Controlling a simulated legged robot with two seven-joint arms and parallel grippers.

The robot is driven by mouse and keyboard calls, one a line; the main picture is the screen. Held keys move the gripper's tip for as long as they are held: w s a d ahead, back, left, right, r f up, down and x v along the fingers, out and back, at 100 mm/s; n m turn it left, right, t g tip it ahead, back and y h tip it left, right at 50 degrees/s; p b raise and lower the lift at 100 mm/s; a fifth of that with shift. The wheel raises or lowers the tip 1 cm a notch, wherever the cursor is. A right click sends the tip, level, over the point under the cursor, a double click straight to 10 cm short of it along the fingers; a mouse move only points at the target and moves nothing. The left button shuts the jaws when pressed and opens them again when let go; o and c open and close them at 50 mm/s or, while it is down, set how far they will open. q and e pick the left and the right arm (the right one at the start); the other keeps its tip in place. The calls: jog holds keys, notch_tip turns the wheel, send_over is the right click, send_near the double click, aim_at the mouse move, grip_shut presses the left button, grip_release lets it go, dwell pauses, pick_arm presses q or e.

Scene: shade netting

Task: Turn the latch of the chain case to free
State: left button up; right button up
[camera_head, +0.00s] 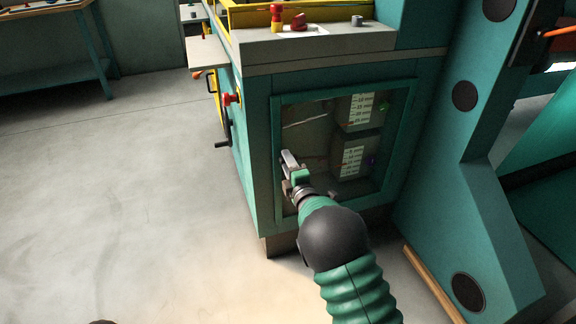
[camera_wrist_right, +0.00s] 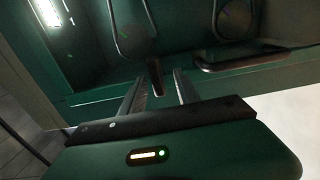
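The chain case (camera_head: 262,140) is the teal cabinet with a framed window in its front. My right gripper (camera_head: 288,158) is at the left side of the window frame. In the right wrist view its two fingers (camera_wrist_right: 160,82) are apart. A small dark tab (camera_wrist_right: 156,78), which looks like the latch, shows between the fingertips; I cannot tell whether they touch it. In the head view the gripper hides the latch area. My left gripper is not in view.
A red knob (camera_head: 232,99) and a dark crank handle (camera_head: 222,144) stick out at the cabinet's left side. A teal machine column (camera_head: 465,190) stands close on the right. A workbench (camera_head: 60,75) is at the far left. The floor (camera_head: 110,200) to the left is clear.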

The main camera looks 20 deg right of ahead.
jog(key=s+p, duration=0.5)
jog(key=s, duration=1.1)
jog(key=shift+s+d, duration=0.25)
jog(key=shift+s, duration=0.15)
jog(key=shift+d+f, duration=0.1)
jog(key=s+d+f+m+g+h, duration=0.1)
jog(key=s+f+m+g+h, duration=0.1)
jog(key=s+f+m+g, duration=0.65)
jog(key=s+a+r+m+g+y, duration=0.1)
jog(key=s+a+r+m+g, duration=0.15)
jog(key=s+m, duration=0.35)
jog(key=s+a+r+m+g, duration=0.1)
jog(key=s+m+g, duration=0.3)
jog(key=s, duration=0.4)
notch_tip(320, 180, up, 35)
jog(key=p, duration=3.6)
jog(key=shift+s+d, duration=0.15)
jog(key=shift+s, duration=0.05)
